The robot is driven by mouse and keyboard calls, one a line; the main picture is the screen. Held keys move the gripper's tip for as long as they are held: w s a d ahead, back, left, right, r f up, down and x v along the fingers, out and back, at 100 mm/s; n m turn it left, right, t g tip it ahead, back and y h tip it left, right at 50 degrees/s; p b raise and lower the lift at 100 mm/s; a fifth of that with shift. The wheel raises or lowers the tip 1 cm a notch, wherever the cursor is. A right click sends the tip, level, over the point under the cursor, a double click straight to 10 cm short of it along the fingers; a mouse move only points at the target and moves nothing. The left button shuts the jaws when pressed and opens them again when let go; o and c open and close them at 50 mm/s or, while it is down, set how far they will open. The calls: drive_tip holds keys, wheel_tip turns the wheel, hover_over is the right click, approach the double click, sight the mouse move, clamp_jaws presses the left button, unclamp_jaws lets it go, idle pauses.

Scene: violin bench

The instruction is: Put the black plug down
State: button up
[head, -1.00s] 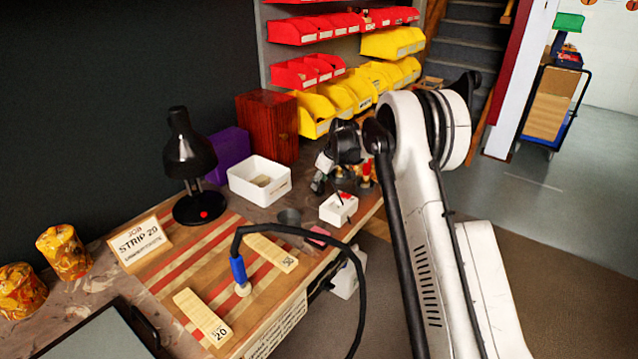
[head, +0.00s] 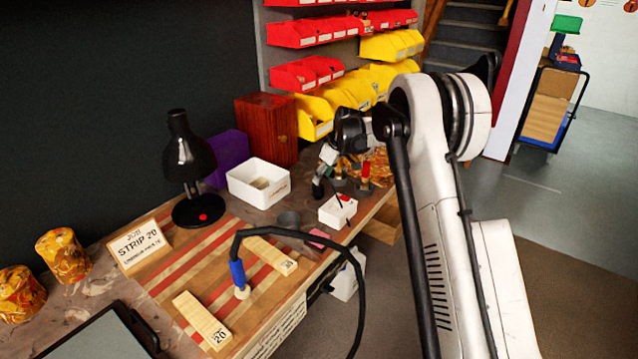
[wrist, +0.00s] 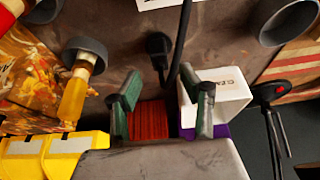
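The black plug (wrist: 157,45) shows in the wrist view against the brown bench top, beyond my fingertips and apart from them. A black cable (wrist: 181,42) runs close beside it. My gripper (wrist: 163,102) is open, with its two green-padded fingers spread wide and nothing between them. In the head view my gripper (head: 323,170) is over the bench, behind the small white box with a red switch (head: 337,211).
A white tray (head: 233,187), a wooden box (head: 266,130) and a black lamp (head: 188,160) stand left of my gripper. Pots with brushes or tools (head: 365,180) stand close on its right. A blue-handled iron (head: 238,272) with a looping cable is nearer the front.

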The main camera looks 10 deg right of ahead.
drive_tip(key=s+r+m+t+h, duration=0.1)
drive_tip(key=s+r+m, duration=0.1)
drive_tip(key=s+r, duration=1.5)
drive_tip(key=s+a+r+m, duration=0.1)
drive_tip(key=s+r, duration=0.2)
drive_tip(key=s, duration=0.3)
drive_tip(key=s+r+m, duration=0.2)
drive_tip(key=s+r, duration=0.2)
drive_tip(key=s, duration=0.1)
drive_tip(key=s+f+m+t+h, duration=0.1)
drive_tip(key=s+f, duration=0.2)
drive_tip(key=s, duration=1)
drive_tip(key=s+f+m+t+h, duration=0.1)
drive_tip(key=s+f+m, duration=0.1)
drive_tip(key=s, duration=1.1)
drive_tip(key=shift+a+f+t, duration=0.15)
drive_tip(key=shift+f+t, duration=0.25)
drive_tip(key=shift+f, duration=0.4)
